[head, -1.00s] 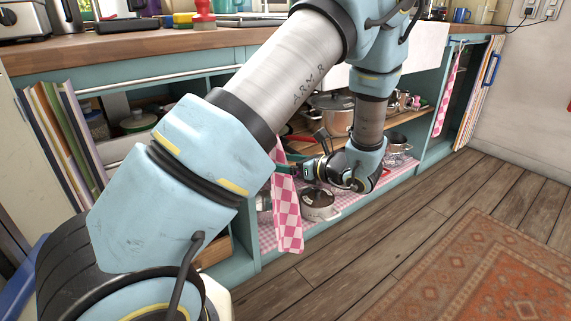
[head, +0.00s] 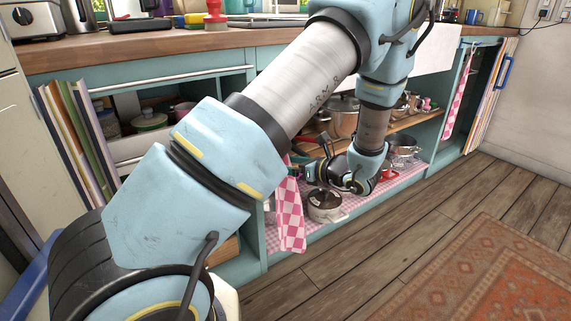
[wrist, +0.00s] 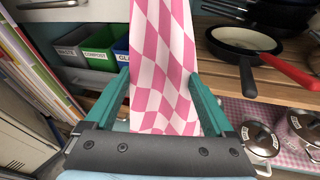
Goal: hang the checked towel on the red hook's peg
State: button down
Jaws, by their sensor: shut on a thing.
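The pink-and-white checked towel (head: 291,218) hangs from my gripper (head: 297,172) in front of the lower shelves in the head view. In the wrist view the towel (wrist: 163,55) runs as a long strip between the two teal fingers of my gripper (wrist: 160,90), which is shut on it. My arm covers part of the shelf front in the head view. I cannot make out the red hook or its peg in either current view.
A lidded pot (head: 325,205) stands close to the towel on the checked lower shelf. Pans (wrist: 245,42) with a red handle lie right of it in the wrist view, and sorting bins (wrist: 98,45) stand left. Another checked cloth (head: 456,100) hangs at the far right. The wooden floor (head: 400,240) is clear.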

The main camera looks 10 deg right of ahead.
grip_release()
jog(key=p+v, duration=0.1)
jog(key=v, duration=0.9)
jog(key=shift+s+d, duration=0.2)
jog(key=shift+s, duration=0.1)
jog(key=shift+r, duration=0.1)
